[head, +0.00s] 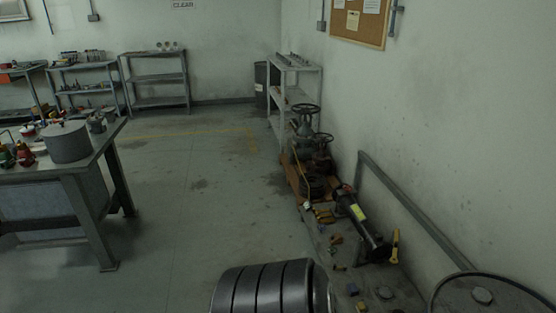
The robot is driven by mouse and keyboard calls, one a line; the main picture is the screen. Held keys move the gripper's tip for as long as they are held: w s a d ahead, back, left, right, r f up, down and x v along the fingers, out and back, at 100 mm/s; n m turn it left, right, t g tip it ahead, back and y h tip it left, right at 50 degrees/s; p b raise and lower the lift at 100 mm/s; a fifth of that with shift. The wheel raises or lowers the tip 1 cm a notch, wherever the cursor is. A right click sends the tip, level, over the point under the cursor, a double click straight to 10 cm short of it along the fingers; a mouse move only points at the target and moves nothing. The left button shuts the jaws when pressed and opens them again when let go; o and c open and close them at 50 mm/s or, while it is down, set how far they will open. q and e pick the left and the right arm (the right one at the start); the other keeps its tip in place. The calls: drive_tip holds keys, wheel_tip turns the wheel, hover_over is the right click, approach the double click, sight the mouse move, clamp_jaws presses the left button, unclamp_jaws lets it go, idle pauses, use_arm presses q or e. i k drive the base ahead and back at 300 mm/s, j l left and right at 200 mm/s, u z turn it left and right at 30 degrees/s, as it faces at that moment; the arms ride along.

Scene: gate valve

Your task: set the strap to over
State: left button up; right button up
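Valves with round handwheels stand near the right wall; a greenish gate valve (303,137) is at the back, and a darker, smaller valve (323,158) is beside it. They are small and dim at this distance. I cannot make out a strap or how one lies. Neither of my grippers is in view.
A low bench (345,262) along the right wall holds a black cylinder (362,227) with a yellow label and several small tools. A dark banded cylinder (262,289) is at the bottom. A workbench (75,168) stands left, with open floor (195,205) between.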

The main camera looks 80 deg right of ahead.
sight(395, 240)
drive_tip(key=z, duration=3.75)
drive_tip(key=i+j+z, duration=0.1)
drive_tip(key=z, duration=0.85)
drive_tip(key=i+j+z, duration=0.15)
drive_tip(key=j+z, duration=0.2)
drive_tip(key=j, duration=0.15)
drive_tip(key=i+j+z, duration=0.15)
drive_tip(key=j+z, duration=0.6)
drive_tip(key=j, duration=0.25)
drive_tip(key=k+j+z, duration=0.15)
drive_tip(key=j, duration=2.05)
drive_tip(key=i, duration=0.05)
